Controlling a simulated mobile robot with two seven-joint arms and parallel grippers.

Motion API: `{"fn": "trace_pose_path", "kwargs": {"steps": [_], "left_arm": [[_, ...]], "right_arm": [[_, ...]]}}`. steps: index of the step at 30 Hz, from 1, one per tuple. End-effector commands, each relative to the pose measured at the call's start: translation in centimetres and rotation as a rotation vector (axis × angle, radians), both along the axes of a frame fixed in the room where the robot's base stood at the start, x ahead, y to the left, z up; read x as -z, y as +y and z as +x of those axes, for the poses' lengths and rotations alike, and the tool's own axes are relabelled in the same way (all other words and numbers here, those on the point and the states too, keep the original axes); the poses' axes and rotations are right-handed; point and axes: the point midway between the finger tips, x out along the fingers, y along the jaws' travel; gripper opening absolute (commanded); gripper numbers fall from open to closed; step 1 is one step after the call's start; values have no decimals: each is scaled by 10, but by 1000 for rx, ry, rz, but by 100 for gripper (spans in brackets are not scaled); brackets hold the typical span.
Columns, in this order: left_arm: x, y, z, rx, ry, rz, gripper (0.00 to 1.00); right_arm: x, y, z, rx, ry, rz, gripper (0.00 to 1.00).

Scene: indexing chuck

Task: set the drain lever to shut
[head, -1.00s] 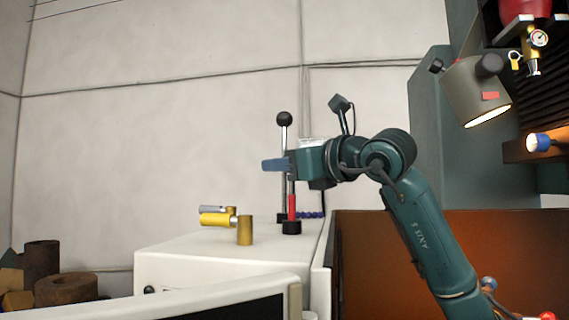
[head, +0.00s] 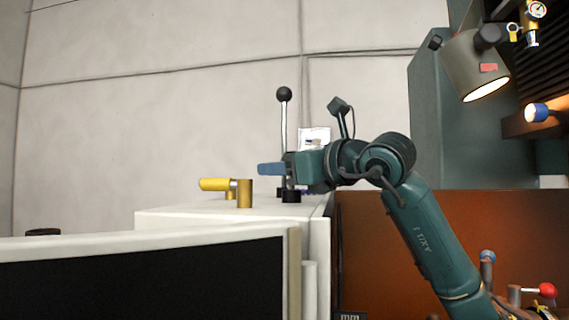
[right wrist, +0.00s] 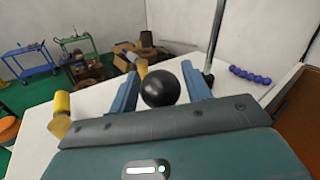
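A tall lever with a black ball (head: 284,94) on a chrome rod stands on the white machine top; its rod (right wrist: 216,40) also shows in the right wrist view. My right gripper (head: 270,168) is in front of the levers, low over the machine top. In the right wrist view, a black ball knob (right wrist: 160,88) sits between the open fingers (right wrist: 160,85), with gaps on both sides. A yellow-handled fitting (head: 215,184) stands to the left on a brass-coloured post. No label shows which is the drain lever. My left gripper is out of view.
The white machine top (head: 175,216) is around the levers. A dark panel (head: 150,275) is in front. A rust-coloured panel (head: 430,225) lies behind my right arm. A lamp (head: 473,78) hangs at the upper right. Blue beads (right wrist: 250,75) lie behind the chrome rod.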

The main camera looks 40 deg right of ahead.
Motion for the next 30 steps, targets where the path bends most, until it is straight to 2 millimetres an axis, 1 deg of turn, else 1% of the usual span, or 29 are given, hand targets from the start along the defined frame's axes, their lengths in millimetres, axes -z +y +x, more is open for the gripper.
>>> {"fn": "trace_pose_path", "kwargs": {"steps": [1, 2, 9, 11, 14, 17, 24, 27, 30], "left_arm": [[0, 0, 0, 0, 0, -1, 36], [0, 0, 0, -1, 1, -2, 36], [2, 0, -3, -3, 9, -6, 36], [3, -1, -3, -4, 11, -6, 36], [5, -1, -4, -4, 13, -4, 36], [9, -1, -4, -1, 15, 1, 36], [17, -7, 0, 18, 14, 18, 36], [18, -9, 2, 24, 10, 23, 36], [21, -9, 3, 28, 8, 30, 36]], "right_arm": [[-1, 0, 0, 1, -2, 1, 53], [-1, 0, 0, 0, -3, 1, 55], [-3, -1, -2, 2, -7, 2, 55], [-3, -1, -4, 1, -8, 2, 55], [-2, -3, -15, 3, -10, 1, 55], [-2, -4, -34, 5, -10, -1, 55], [-1, -9, -88, 6, -8, 0, 55], [-1, -10, -107, 6, -8, 0, 55], [-1, -11, -120, 4, -7, 1, 55]]}}
